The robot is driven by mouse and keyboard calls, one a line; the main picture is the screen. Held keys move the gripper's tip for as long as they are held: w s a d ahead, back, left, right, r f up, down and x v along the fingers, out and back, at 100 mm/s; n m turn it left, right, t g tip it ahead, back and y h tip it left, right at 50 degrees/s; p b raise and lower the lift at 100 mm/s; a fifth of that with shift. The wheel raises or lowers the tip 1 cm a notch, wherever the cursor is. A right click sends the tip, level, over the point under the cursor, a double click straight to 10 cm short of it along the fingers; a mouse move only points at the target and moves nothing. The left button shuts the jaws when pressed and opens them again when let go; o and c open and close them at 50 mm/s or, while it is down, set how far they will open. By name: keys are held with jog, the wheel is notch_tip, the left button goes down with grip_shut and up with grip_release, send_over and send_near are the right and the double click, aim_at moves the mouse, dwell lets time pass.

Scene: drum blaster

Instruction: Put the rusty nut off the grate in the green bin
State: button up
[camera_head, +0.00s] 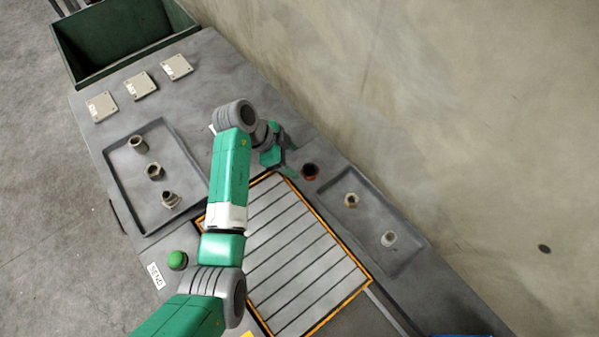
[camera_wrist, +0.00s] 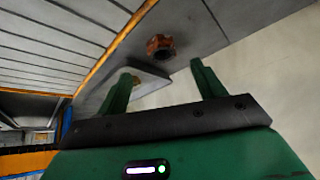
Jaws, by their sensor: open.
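The rusty nut (camera_head: 310,171) is reddish brown and sits on the bench just off the grate's far corner, between the grate (camera_head: 291,250) and the right-hand tray. In the wrist view the rusty nut (camera_wrist: 160,46) lies beyond my fingertips, roughly in line with the gap between them. My gripper (camera_head: 295,158) is open and empty, close to the left of the nut in the head view. Its two green fingers also show spread in the wrist view (camera_wrist: 163,70). The green bin (camera_head: 140,60) stands at the far upper left end of the bench.
A left tray (camera_head: 128,185) holds several pale nuts or fittings. A right tray (camera_head: 372,205) holds two. Three beige plates (camera_head: 140,86) lie near the bin. A green button (camera_head: 178,260) is beside my arm. A concrete wall (camera_head: 430,110) runs behind the bench.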

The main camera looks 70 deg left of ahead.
aim_at(311, 169)
jog(key=b+x, duration=0.2)
jog(key=x, duration=0.6)
jog(key=shift+w+a+r, duration=0.15)
jog(key=shift+c, duration=0.5)
jog(key=c, duration=1.2)
jog(key=shift+r, duration=0.5)
jog(key=r, duration=0.1)
jog(key=r+p, duration=0.1)
jog(key=r, duration=0.1)
jog(key=shift+s, duration=0.25)
jog(key=s+d+p, duration=0.1)
jog(key=s+d, duration=0.1)
jog(key=s, duration=0.2)
jog(key=s+d+p, duration=0.1)
jog(key=s+d, duration=0.2)
jog(key=s, duration=0.1)
jog(key=s+d+r+p, duration=0.1)
jog(key=s+d, duration=0.2)
jog(key=s, duration=0.2)
jog(key=shift+s+d+r, duration=0.1)
jog(key=shift+d, duration=0.05)
